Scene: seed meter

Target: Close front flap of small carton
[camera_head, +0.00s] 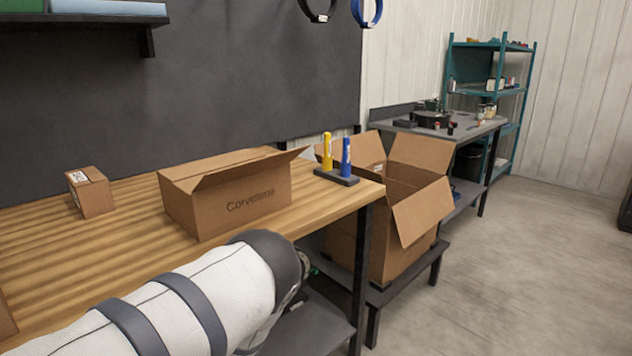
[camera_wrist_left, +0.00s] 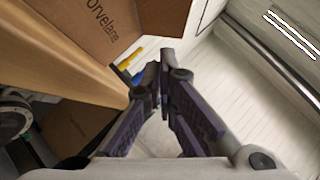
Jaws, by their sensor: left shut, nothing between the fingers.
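The small brown carton (camera_head: 228,200), printed "Corvelane", stands on the wooden workbench. Its top is not flat: a long flap (camera_head: 250,165) along the front rises at a slant, its right end jutting past the carton. How the other flaps lie is hard to tell. The carton's printed side also shows in the left wrist view (camera_wrist_left: 125,35). My left gripper (camera_wrist_left: 165,82) is shut and empty, apart from the carton and off the bench's front edge. In the head view my white left arm hides most of it. My right gripper is not in view.
A smaller closed box (camera_head: 90,192) sits left of the carton. Yellow and blue markers (camera_head: 346,156) stand in a dark holder (camera_head: 337,177) to its right. A large open carton (camera_head: 395,235) stands on a low stand beyond the bench (camera_head: 130,240). The bench's front strip is bare.

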